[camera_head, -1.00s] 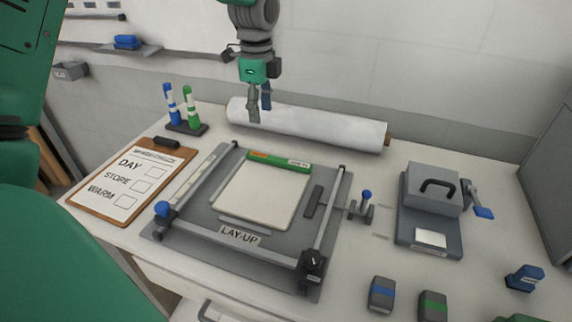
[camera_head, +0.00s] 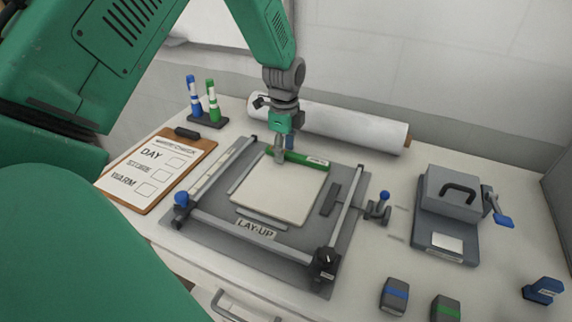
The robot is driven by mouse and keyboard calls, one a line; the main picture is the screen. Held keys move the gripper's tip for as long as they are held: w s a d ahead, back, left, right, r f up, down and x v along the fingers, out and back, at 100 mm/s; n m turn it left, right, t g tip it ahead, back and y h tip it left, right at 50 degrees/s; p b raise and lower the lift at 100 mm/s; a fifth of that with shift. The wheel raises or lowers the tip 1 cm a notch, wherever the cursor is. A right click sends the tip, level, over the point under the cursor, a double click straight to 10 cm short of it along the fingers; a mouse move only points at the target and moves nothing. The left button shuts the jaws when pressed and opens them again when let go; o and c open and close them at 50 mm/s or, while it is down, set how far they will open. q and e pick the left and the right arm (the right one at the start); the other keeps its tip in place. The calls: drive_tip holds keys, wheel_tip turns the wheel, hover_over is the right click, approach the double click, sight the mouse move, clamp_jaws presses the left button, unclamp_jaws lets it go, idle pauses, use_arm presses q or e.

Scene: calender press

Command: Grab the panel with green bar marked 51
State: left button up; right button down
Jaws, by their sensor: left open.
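The panel (camera_head: 285,192) is a cream square sheet lying flat inside the grey LAY-UP frame (camera_head: 216,227). A green bar (camera_head: 311,161) runs along its far edge, with a small white label too small to read. My left gripper (camera_head: 284,154) is open and points down at the green bar, its fingers overlapping the bar's left part. One finger shows on the near side and one on the far side; I cannot tell whether they touch it. My right gripper is not in view.
A clipboard (camera_head: 152,177) lies left of the frame, with blue and green markers (camera_head: 213,104) in a stand behind it. A white roll (camera_head: 345,124) lies behind. A grey press device (camera_head: 450,191) stands right. Small blocks (camera_head: 394,296) sit at the front right.

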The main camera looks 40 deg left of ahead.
use_arm(q)
drive_tip(key=shift+d+f, duration=0.1)
drive_tip(key=shift+f, duration=0.2)
drive_tip(key=shift+d, duration=0.15)
drive_tip(key=shift+d+r, duration=0.1)
clamp_jaws()
